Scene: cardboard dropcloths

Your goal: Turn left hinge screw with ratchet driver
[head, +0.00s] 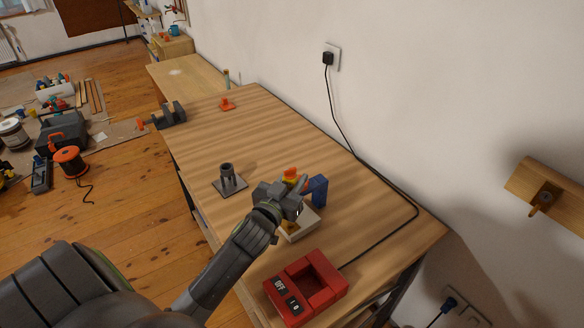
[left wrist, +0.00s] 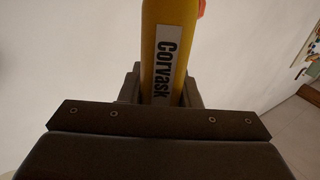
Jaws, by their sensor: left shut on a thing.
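My left gripper (head: 291,188) is shut on the ratchet driver, whose yellow handle (left wrist: 161,50) with a "Corvask" label stands between the jaws in the left wrist view. The driver's orange and yellow top (head: 291,173) shows above the gripper in the head view. The gripper is over a pale block (head: 301,224) on the bench, beside a blue upright piece (head: 319,188). My right gripper is not in view.
A grey holder on a square plate (head: 229,185) stands left of the gripper. A red box (head: 318,297) with an "OFF" label sits at the near end of the wooden bench (head: 260,130). A black cable (head: 345,130) runs along the wall side.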

